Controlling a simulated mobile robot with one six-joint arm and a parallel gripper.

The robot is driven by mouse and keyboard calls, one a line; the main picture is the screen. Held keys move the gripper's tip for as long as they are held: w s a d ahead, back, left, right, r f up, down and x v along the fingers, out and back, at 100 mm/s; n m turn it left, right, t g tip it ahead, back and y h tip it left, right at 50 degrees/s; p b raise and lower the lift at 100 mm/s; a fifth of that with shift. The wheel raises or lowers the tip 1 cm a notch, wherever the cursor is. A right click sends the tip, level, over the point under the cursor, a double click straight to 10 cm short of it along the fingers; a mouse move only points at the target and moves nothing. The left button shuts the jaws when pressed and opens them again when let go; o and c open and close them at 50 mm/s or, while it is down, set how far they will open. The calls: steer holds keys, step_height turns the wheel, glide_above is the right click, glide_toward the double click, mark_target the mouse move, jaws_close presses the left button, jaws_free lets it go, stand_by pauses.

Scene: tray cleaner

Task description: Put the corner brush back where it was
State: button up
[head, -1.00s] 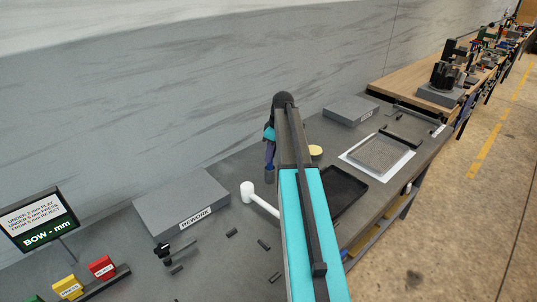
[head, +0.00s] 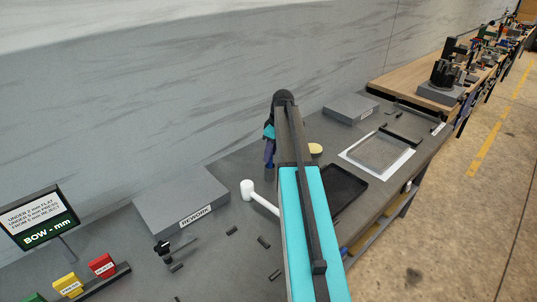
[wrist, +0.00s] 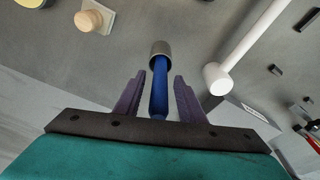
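In the wrist view a blue handle (wrist: 159,92) with a grey cylindrical end (wrist: 160,52) points away from me; I take it to be the corner brush. My gripper (wrist: 160,82) has its two purple fingers on either side of the handle. A gap shows between the handle and each finger, so the gripper looks open around it. Whether the grey end is part of the brush or a holder, I cannot tell, and bristles are hidden. In the head view my gripper (head: 269,152) is partly covered by my arm above the grey bench.
A white mallet-like tool (head: 248,190) lies near the REWORK block (head: 181,206). A black tray (head: 347,187) and a mesh tray (head: 379,150) lie right of my arm. The wrist view shows a wooden knob (wrist: 90,20). Several small dark pieces lie at the front.

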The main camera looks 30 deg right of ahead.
step_height(320, 180, up, 12)
steer(key=s+d+b, duration=0.1)
steer(key=s+b, duration=0.1)
steer(key=b, duration=0.1)
stand_by(0.5)
steer(key=shift+d+f, duration=0.1)
stand_by(0.6)
steer(key=shift+f, duration=0.1)
